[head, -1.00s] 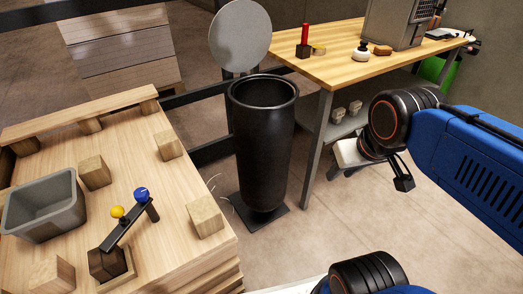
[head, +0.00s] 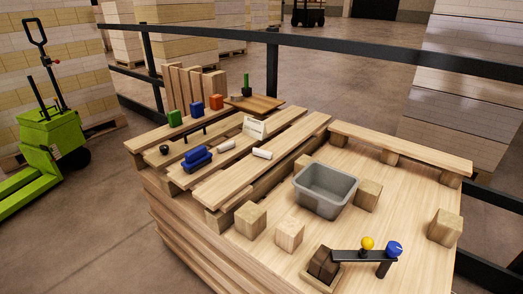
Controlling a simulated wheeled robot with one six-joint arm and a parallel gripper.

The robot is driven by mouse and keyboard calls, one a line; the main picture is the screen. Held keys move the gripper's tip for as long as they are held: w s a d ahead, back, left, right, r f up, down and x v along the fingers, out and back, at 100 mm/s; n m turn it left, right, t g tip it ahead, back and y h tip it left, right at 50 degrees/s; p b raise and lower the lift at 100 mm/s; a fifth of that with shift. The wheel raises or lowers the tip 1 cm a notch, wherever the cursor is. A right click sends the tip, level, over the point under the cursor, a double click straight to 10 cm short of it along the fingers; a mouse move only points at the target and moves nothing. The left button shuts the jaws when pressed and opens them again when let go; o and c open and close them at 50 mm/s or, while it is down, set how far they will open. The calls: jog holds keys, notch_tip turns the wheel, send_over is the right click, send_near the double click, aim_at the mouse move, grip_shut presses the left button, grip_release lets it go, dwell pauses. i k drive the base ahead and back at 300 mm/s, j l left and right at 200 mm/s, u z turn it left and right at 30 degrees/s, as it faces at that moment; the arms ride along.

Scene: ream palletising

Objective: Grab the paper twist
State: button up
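I cannot tell for certain which thing is the paper twist. Two small white roll-like pieces lie on the slatted pallet top: one white piece (head: 262,153) on a front slat, and a smaller white piece (head: 227,146) further left and back. A white card (head: 255,127) with print stands behind them. My gripper is not in view in the head view now.
A grey bin (head: 325,190) stands among wooden blocks (head: 289,233) on the pallet. A blue tool (head: 197,158) and green, blue and red items stand left. A lever with yellow and blue knobs (head: 394,248) is at front right. Dark rails run behind.

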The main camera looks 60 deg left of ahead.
aim_at(224, 147)
jog(key=u, duration=2.25)
